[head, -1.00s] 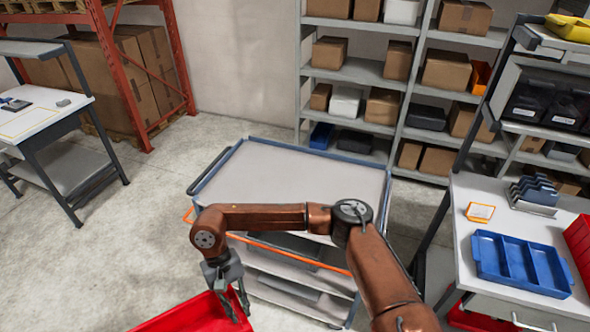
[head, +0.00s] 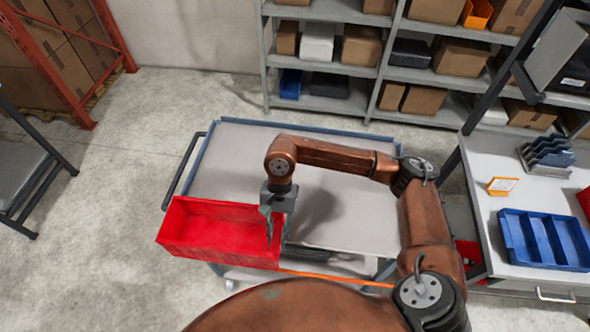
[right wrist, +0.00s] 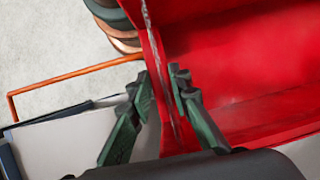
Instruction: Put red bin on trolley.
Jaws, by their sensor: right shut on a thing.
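The red bin (head: 210,228) is an empty, open box held at the near left part of the trolley in the head view. It overhangs the trolley's left and near edges. My right gripper (head: 270,228) is shut on the bin's right wall. In the right wrist view, the fingers (right wrist: 165,98) pinch that wall of the red bin (right wrist: 240,70) from both sides. The trolley (head: 340,215) has a grey top with a blue-grey rim and an orange bar on its near side. Whether the bin touches the trolley top cannot be told. My left gripper is not in view.
A shelf rack with cardboard boxes (head: 360,46) stands behind the trolley. A workbench with a blue divided tray (head: 543,240) is at the right. An orange rack post (head: 50,80) and a grey table (head: 20,180) are at the left. The trolley's right half is clear.

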